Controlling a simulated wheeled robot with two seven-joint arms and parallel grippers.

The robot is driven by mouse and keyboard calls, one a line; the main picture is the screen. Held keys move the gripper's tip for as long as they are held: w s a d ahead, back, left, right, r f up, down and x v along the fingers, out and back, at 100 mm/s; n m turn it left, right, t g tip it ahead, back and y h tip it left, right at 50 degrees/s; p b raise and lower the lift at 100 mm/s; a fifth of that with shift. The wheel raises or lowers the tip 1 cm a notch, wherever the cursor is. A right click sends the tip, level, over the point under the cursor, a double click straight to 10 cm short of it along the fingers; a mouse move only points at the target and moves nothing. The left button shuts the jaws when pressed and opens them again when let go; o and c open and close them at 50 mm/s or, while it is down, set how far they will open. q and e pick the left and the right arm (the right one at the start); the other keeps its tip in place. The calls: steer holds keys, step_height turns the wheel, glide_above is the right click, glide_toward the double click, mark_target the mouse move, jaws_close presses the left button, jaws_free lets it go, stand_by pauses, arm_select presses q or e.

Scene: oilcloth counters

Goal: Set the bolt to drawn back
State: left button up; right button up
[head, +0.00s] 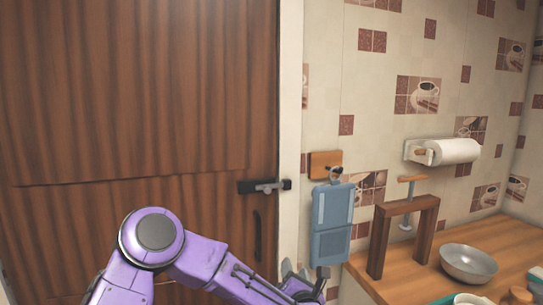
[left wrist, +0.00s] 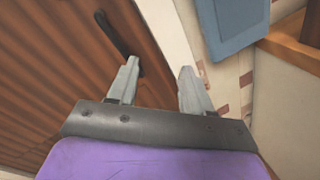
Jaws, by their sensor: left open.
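The bolt (head: 264,187) is a dark and grey metal slide on the right edge of the brown wooden door (head: 130,90), level with a catch plate by the door frame. Whether its rod sits in the catch is too small to tell. My left gripper (head: 300,275) is below and to the right of the bolt, apart from it. In the left wrist view my left gripper (left wrist: 160,75) is open and empty, in front of the door edge and the pale frame. The bolt does not show there. My right gripper is not in view.
A dark door handle (head: 258,235) is below the bolt; it also shows in the left wrist view (left wrist: 117,33). A blue dustpan-like item (head: 332,215) hangs right of the frame. A wooden stand (head: 404,215) and metal bowl (head: 468,263) are on the counter, below a paper roll (head: 456,151).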

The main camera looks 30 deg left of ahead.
mark_target(269, 191)
arm_select(q)
steer(key=a+r+n+g+y+p, duration=0.1)
steer(key=a+r+n+y, duration=0.1)
steer(key=r+n, duration=0.45)
steer(key=a+r+n+g+y+p, duration=0.1)
steer(key=a+r+n+p, duration=0.15)
steer(key=r, duration=0.75)
steer(key=shift+n, duration=0.5)
steer(key=p+x, duration=0.1)
steer(key=x, duration=0.2)
steer(key=p+x, duration=0.1)
steer(key=x, duration=0.2)
steer(key=p+x, duration=0.1)
steer(key=x, duration=0.2)
steer(key=shift+w+a+r+p, duration=0.15)
steer(key=shift+w+r+p, duration=0.1)
steer(key=shift+p, duration=0.15)
steer(key=shift+w+a, duration=0.35)
steer(key=shift+a, duration=0.15)
steer(key=shift+w+d+f, duration=0.1)
steer(key=shift+w+f, duration=0.05)
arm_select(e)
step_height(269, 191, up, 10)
arm_select(q)
steer(key=shift+c, duration=0.3)
